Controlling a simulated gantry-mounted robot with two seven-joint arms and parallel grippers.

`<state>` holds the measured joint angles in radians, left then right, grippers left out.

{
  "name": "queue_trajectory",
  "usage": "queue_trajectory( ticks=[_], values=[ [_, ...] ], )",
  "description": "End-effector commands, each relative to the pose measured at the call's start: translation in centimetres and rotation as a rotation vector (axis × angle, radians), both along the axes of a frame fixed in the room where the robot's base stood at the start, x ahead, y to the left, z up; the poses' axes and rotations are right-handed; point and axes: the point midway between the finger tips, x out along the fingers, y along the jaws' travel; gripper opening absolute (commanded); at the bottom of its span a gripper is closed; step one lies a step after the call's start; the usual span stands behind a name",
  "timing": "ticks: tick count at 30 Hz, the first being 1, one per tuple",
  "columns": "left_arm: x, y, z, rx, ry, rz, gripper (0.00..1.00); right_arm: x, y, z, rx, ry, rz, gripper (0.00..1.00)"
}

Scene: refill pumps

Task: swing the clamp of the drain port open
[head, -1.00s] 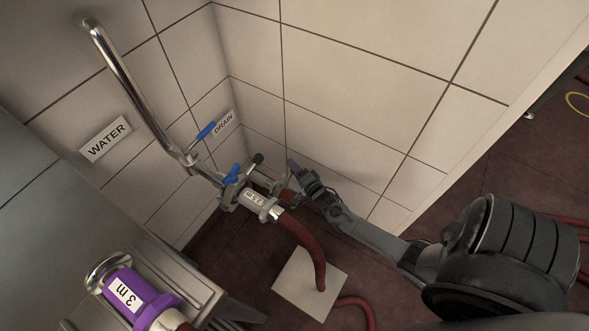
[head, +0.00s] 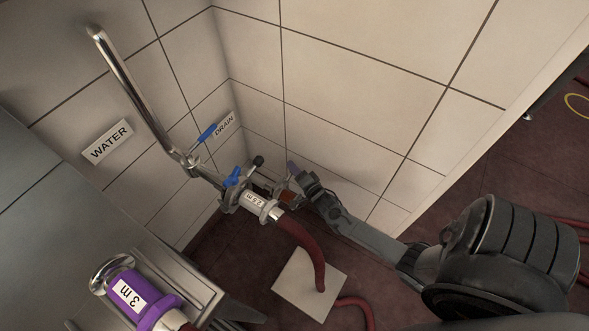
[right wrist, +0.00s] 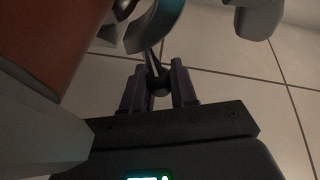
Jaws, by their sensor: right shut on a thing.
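The drain port, with a brownish-orange part (head: 287,197), is low in the corner, partly hidden behind the hose end labelled 2.5 m. My right gripper (head: 296,177) reaches it from the right. In the right wrist view, the two dark fingers (right wrist: 158,88) are shut on a thin dark stem with a rounded end (right wrist: 157,72). The stem belongs to the drain port's clamp, whose curved grey band (right wrist: 160,22) shows above the fingers. A brownish-orange cylinder (right wrist: 45,35) fills the upper left there. I cannot tell how far the clamp is open. My left gripper is out of view.
The hose end labelled 2.5 m (head: 254,202) sits at the pipe with blue handles; its red hose (head: 309,247) runs down to a pale floor plate (head: 290,290). A purple 3 m hose end (head: 145,300) is at lower left. Tiled walls close the corner behind.

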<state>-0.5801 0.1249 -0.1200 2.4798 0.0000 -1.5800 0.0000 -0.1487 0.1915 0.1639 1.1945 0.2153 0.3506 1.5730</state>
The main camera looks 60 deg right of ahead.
Motion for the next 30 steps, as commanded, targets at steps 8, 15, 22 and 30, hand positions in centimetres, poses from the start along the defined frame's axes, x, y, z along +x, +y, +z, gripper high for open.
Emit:
queue_trajectory(
  ticks=[8,15,22,30],
  values=[
    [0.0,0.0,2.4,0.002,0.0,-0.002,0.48,0.0,1.0,3.1,-0.195,-0.008,-0.002,0.0],
    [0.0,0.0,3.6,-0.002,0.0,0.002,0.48,-0.1,2.3,5.1,-0.366,-0.014,-0.001,0.0],
    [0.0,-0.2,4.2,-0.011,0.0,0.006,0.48,-0.1,3.4,6.2,-0.477,-0.018,0.0,0.0],
    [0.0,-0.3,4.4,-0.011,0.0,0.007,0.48,-0.1,3.8,6.6,-0.528,-0.019,-0.001,0.0]
  ],
)
